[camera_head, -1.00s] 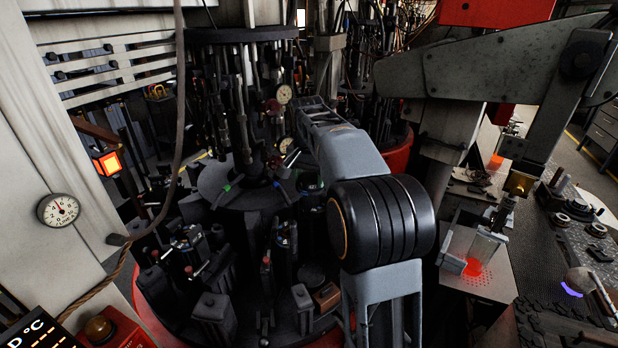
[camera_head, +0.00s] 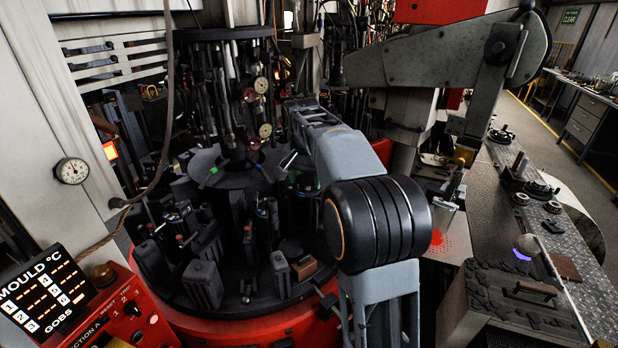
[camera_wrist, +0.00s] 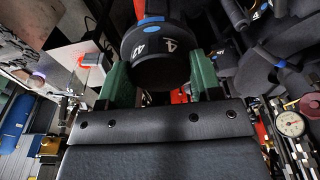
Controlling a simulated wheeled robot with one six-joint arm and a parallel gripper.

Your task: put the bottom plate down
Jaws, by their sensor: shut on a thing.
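In the wrist view, a dark, round piece with white figures and blue marks, which I take to be the bottom plate (camera_wrist: 160,68), sits between the green fingers of my gripper (camera_wrist: 158,80). The gripper is shut on it, one finger on each side. No surface shows directly beneath the piece, so I cannot tell whether it touches anything. In the head view, my grey arm reaches away over the rotary mould machine (camera_head: 235,170); I cannot make out the gripper or the plate there.
Dark mould blocks (camera_head: 203,285) crowd the red-rimmed machine. A control panel (camera_head: 125,305) stands at front left. A dark slatted box with a handle (camera_head: 480,300) stands at front right, beside a patterned metal bench (camera_head: 590,240). A large grey beam (camera_head: 430,62) hangs at upper right.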

